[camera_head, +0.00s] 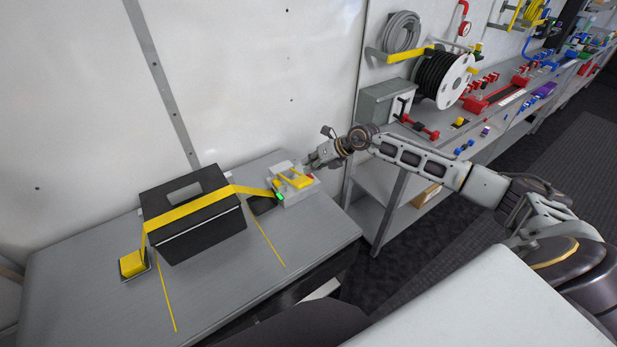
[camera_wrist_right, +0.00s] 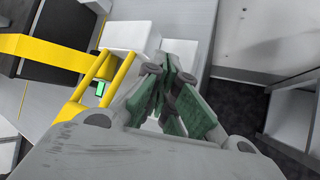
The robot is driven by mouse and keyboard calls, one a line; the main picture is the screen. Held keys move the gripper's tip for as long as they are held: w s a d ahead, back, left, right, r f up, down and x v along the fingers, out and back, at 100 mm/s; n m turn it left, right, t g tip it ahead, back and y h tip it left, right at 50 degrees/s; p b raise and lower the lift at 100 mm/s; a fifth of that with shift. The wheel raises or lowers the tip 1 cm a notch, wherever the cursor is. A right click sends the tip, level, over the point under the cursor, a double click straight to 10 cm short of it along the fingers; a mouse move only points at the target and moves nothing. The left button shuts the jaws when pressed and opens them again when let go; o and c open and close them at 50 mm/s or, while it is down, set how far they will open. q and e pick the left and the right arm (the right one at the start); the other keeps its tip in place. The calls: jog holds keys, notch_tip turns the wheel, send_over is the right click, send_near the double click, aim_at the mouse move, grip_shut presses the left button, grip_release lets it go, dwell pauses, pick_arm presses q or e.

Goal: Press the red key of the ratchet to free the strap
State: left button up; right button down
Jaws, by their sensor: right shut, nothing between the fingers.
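The ratchet (camera_head: 289,191) is a light grey block with a yellow handle, at the right end of the table. Its red key (camera_head: 310,177) shows as a small red spot on its right side, close to my gripper. My right gripper (camera_head: 308,165) is shut and empty, just behind and above the ratchet. In the right wrist view, the closed fingers (camera_wrist_right: 168,95) are beside the yellow handle (camera_wrist_right: 94,80), and the red key is hidden. I cannot tell whether the fingers touch the ratchet. The yellow strap (camera_head: 190,208) runs taut over a black case (camera_head: 200,237). My left gripper is out of view.
The strap's other end meets a yellow block (camera_head: 132,263) at the table's left. A green light (camera_head: 280,197) shows by the ratchet. The grey table (camera_head: 240,285) is clear in front. A wall stands behind, and a shelf with a hose reel (camera_head: 452,82) stands to the right.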

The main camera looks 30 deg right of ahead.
aim_at(310, 175)
jog(key=shift+f+b, duration=0.45)
jog(key=shift+f, duration=0.45)
dwell(1.8)
jog(key=shift+r, duration=0.15)
jog(key=shift+r+p, duration=0.65)
jog(key=shift+r, duration=0.1)
dwell(0.3)
jog(key=shift+r+p, duration=1.65)
jog(key=shift+r, duration=0.9)
